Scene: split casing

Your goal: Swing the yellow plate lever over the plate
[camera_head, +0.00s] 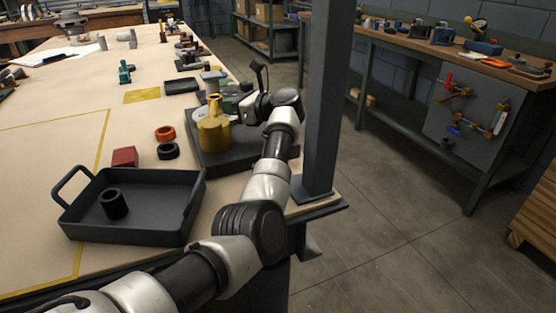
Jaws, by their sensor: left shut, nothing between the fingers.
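A gold-yellow round body (213,132) with a narrower neck stands upright on a dark grey base plate (222,161) near the table's right edge. I cannot make out a separate yellow lever. My left gripper (243,107) is just behind and to the right of the gold body, above the far part of the base plate. It is shut and empty. My left forearm hides the right part of the plate. A thin black upright part (259,73) shows by the gripper; I cannot tell what it belongs to. My right gripper is out of view.
A dark tray (152,232) with a black ring (114,204) sits at the front. A red block (124,156), an orange ring (165,133) and another black ring (168,151) lie behind it. A grey post (325,100) stands close right of my arm.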

